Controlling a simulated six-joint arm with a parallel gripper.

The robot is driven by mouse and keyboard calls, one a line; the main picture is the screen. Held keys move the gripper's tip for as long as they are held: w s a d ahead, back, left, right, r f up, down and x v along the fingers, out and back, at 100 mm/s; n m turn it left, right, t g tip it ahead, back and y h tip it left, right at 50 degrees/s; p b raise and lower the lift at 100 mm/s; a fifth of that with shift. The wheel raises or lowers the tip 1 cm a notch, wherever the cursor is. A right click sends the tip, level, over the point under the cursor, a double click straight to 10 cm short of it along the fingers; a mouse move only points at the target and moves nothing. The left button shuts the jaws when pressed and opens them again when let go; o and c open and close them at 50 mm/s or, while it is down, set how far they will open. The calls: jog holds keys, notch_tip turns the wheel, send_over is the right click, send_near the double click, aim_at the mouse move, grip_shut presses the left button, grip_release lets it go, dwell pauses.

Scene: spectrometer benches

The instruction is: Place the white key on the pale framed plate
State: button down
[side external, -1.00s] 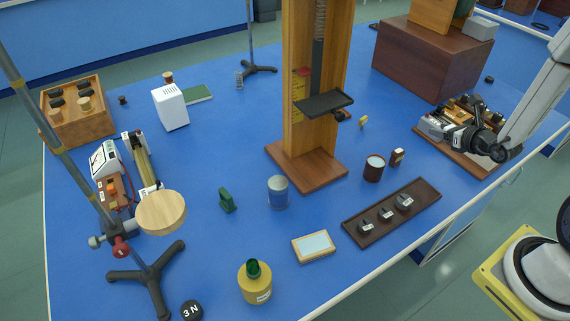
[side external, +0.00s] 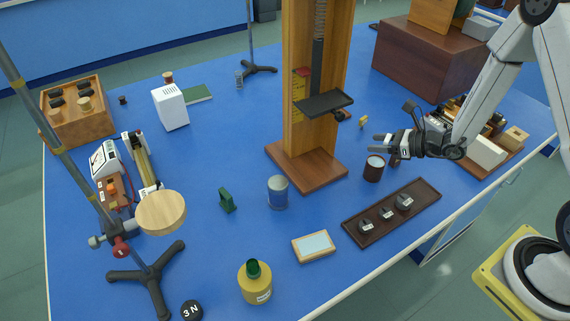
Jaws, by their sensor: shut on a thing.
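The pale framed plate (side external: 314,245), a light blue-grey panel in a wooden frame, lies flat and bare near the front edge of the blue bench. My gripper (side external: 378,145) is up and to the right of it, above the bench beside the dark red-brown jar, pointing left. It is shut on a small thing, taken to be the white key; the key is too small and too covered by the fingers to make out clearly.
A dark tray (side external: 361,231) with several weights lies right of the plate. A red-brown jar (side external: 374,170), a blue-grey can (side external: 278,193) and a yellow bottle (side external: 255,284) stand nearby. The tall wooden stand (side external: 302,165) rises behind. Bare bench surrounds the plate.

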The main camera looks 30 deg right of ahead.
jog(key=s+a+n+g+y, duration=0.2)
jog(key=s+a+n+g, duration=0.1)
jog(key=a, duration=0.6)
jog(key=s+a+f+n+g+y, duration=0.1)
jog(key=s+a+n+g+y, duration=0.1)
jog(key=a+n+g, duration=0.3)
jog(key=s+a+n+g+y, duration=0.2)
jog(key=s+a+n+g, duration=0.1)
jog(key=a, duration=1)
jog(key=shift+s+a+f+n+g+y, duration=0.3)
jog(key=shift+s+f+n+g, duration=0.1)
jog(key=shift+s+n, duration=0.15)
jog(key=shift+f, duration=0.1)
send_over(307, 247)
jog(key=shift+f, duration=2.1)
jog(key=shift+f, duration=1.8)
jog(key=shift+f, duration=0.1)
